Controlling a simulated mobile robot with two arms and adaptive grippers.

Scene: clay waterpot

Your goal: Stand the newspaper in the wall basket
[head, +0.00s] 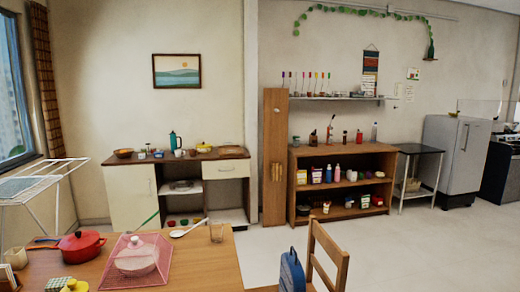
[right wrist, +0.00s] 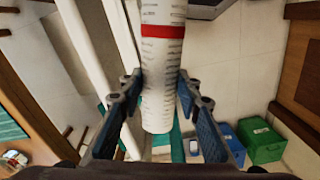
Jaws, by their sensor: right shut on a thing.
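In the right wrist view my right gripper (right wrist: 157,88) is shut on a rolled newspaper (right wrist: 163,58), white with printed lines and a red band. The two blue fingers press it from either side. The roll's near end sticks out below the fingertips, and its far end runs out of the top of the picture. The newspaper and both grippers are out of the head view. I cannot make out a wall basket in either view.
A wooden table (head: 205,262) with a red pot (head: 81,246) and a pink mesh cover (head: 135,263) fills the near left. A chair (head: 328,258) stands beside it. Green (right wrist: 262,143) and blue bins stand on the floor in the wrist view. Open floor lies at right.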

